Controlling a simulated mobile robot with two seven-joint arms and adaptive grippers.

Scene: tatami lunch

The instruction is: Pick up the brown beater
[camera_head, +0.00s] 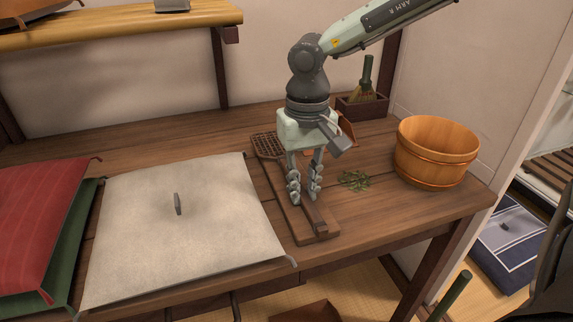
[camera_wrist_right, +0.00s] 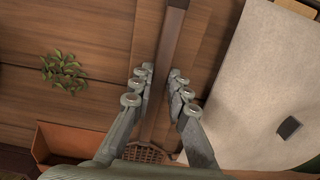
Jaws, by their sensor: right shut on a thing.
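The brown beater (camera_head: 267,147) lies on the table, its lattice head towards the back and its handle towards the front edge. Its handle also shows in the right wrist view (camera_wrist_right: 172,35), running between the fingers, with part of the lattice head near the bottom. My right gripper (camera_head: 304,196) points down over the beater and is shut on its handle, fingers on both sides; they also show in the wrist view (camera_wrist_right: 161,88). The beater rests on or just over a flat brown board (camera_head: 291,215); I cannot tell whether there is a gap. My left gripper is not in view.
A beige cushion (camera_head: 130,215) lies close to the left, with a red cushion (camera_head: 40,205) beyond it. Green leaves (camera_head: 355,181) and a wooden tub (camera_head: 437,155) are to the right. A box (camera_head: 362,107) with a hand broom (camera_head: 367,78) stands behind.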

